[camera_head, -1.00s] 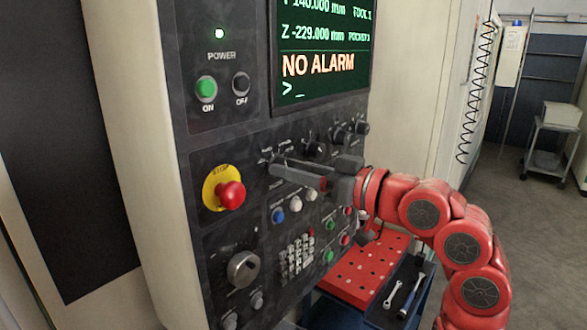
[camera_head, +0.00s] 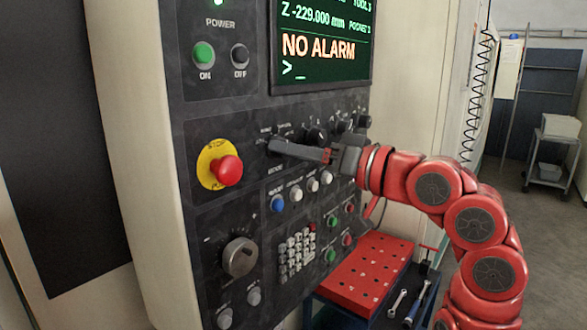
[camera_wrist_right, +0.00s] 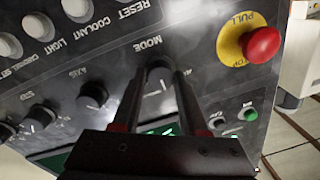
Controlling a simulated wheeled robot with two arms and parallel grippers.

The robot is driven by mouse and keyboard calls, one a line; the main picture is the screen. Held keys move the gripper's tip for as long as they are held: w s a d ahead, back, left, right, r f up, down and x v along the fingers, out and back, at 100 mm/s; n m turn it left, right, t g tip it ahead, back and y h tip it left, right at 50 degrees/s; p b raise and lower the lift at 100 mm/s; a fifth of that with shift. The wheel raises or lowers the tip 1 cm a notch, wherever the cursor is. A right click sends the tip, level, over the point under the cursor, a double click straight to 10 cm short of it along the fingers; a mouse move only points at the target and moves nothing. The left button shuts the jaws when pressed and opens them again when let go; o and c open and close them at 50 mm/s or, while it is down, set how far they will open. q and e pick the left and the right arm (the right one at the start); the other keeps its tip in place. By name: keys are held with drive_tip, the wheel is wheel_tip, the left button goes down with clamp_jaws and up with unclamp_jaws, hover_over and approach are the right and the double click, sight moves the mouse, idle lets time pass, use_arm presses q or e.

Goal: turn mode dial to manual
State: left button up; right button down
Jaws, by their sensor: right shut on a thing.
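The mode dial (camera_wrist_right: 159,73) is a dark knob on the machine's black control panel, under the word MODE in the right wrist view. My right gripper (camera_wrist_right: 160,80) is shut on this dial, one finger on each side. In the head view my right gripper (camera_head: 274,147) reaches in from the right, and its fingers mostly hide the dial. The small mode labels around the dial are too blurred to read, so its setting cannot be told. My left gripper is not in view.
A red stop button (camera_head: 228,170) on a yellow disc sits left of the dial. Other dark knobs (camera_head: 318,136) are to its right, with blue and white buttons (camera_head: 296,194) below. The screen (camera_head: 320,45) reads NO ALARM. A red tool tray (camera_head: 368,272) stands below right.

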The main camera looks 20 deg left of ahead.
drive_tip(key=shift+m, duration=2.2)
drive_tip(key=shift+c, duration=2.2)
unclamp_jaws()
drive_tip(key=shift+d, duration=0.1)
drive_tip(key=b+v, duration=0.2)
drive_tip(key=v, duration=1.5)
drive_tip(key=shift+s+f, duration=0.2)
drive_tip(key=shift+f, duration=0.1)
drive_tip(key=shift+d, duration=0.1)
